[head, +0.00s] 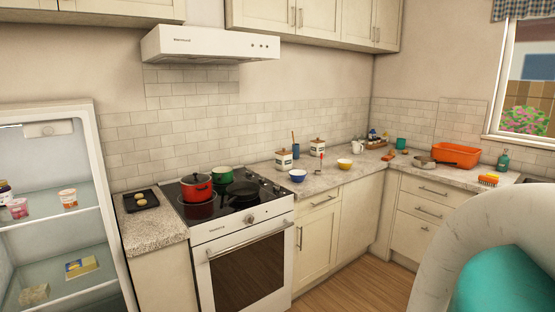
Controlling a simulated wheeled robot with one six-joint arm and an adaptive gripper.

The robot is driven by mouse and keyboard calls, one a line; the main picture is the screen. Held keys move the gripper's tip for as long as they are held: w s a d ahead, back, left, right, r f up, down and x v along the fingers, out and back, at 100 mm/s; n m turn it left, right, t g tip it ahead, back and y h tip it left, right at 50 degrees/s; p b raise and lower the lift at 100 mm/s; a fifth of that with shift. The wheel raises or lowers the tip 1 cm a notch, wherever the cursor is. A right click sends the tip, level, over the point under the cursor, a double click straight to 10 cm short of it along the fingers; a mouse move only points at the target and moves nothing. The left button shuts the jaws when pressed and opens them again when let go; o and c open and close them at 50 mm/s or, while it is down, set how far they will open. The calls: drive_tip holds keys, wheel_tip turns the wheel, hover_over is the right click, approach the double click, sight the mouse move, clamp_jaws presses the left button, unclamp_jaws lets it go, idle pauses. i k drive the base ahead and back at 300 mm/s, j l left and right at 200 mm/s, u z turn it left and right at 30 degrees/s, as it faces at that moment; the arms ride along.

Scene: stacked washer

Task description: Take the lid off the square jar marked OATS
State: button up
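Two white jars with brown wooden lids stand on the counter right of the stove. The nearer jar (283,162) has its lid (283,152) on and a dark label. The farther jar (317,152) also has its lid (317,141) on and a dark label. The labels are too small to read, so I cannot tell which jar is marked OATS. My gripper is not in view. A large white and teal part of my arm fills the lower right corner.
A red-topped upright object (321,165) is between the bowls. The stove (240,225) holds a red pot (196,187), green pot and black pan. An open fridge (62,230) is left.

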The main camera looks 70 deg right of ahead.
sight(283, 153)
drive_tip(key=i+l+z, duration=0.2)
drive_tip(key=i, duration=0.3)
drive_tip(key=i+l+z, duration=0.1)
drive_tip(key=i+z, duration=0.15)
drive_tip(key=i, duration=0.25)
drive_tip(key=z, duration=1.3)
